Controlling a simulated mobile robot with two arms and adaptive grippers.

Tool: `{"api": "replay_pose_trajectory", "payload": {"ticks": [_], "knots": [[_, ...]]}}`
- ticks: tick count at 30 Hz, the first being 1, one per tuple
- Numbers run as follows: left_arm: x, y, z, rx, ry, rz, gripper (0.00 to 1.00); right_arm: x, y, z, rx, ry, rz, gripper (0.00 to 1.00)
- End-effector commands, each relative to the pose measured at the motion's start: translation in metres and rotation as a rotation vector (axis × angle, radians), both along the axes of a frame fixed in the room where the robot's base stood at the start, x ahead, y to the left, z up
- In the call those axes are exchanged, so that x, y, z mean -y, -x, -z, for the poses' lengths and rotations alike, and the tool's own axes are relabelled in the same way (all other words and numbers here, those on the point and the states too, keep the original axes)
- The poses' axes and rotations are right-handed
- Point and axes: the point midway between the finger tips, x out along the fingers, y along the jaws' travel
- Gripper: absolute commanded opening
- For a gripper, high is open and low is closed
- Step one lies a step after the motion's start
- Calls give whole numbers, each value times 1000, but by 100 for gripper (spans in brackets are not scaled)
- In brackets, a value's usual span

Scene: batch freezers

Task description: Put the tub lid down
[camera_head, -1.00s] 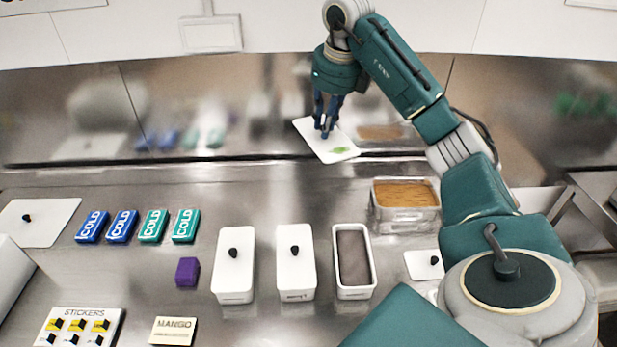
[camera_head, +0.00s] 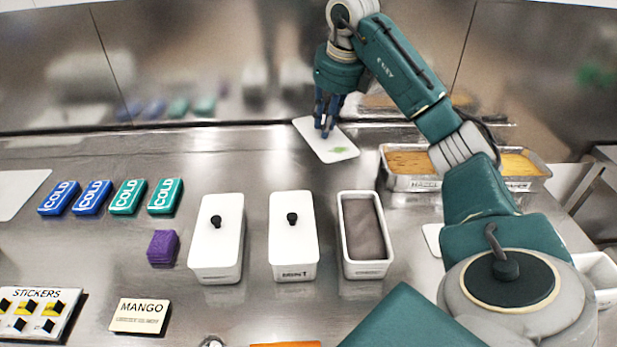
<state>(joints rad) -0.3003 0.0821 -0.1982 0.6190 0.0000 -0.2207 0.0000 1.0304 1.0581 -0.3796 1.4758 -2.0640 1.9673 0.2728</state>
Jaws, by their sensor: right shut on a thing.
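A flat white tub lid (camera_head: 338,150) with a green mark is in my right gripper (camera_head: 326,130), near the back of the steel counter. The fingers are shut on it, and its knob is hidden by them. The lid is slightly tilted in the picture; I cannot tell whether it touches the counter. An open white tub (camera_head: 347,262) with grey-brown contents stands in front of it. Two white tubs with black-knobbed lids, a middle one (camera_head: 294,250) and a left one (camera_head: 217,255), stand beside it. My left gripper is out of view.
Metal pans with orange-yellow contents (camera_head: 405,183) stand at the right, partly behind my arm. Blue and green COLD packs (camera_head: 110,196), a purple block (camera_head: 162,248), a MANGO card (camera_head: 139,315) and a STICKERS board (camera_head: 36,312) lie left. Bare counter lies between lid and tubs.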

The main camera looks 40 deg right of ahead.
Motion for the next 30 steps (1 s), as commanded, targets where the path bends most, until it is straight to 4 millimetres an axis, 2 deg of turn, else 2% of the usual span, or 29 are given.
{"api": "replay_pose_trajectory", "payload": {"ticks": [1, 5, 15, 18, 21, 25, 30], "knots": [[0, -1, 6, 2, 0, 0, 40, 0, 0, 6, 1, -1, 1, 0], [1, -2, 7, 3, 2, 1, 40, 0, 1, 20, -4, -1, 0, 0], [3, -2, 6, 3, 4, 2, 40, -1, 2, 105, -6, -2, 0, 0], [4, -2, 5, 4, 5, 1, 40, 0, 1, 125, -4, -2, 1, 0], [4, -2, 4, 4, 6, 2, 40, -1, 0, 138, -2, -3, 0, 0], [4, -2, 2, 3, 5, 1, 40, -2, -2, 142, 1, -2, 0, 0], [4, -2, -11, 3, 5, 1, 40, -19, -26, 139, 4, -8, -2, 0]]}}
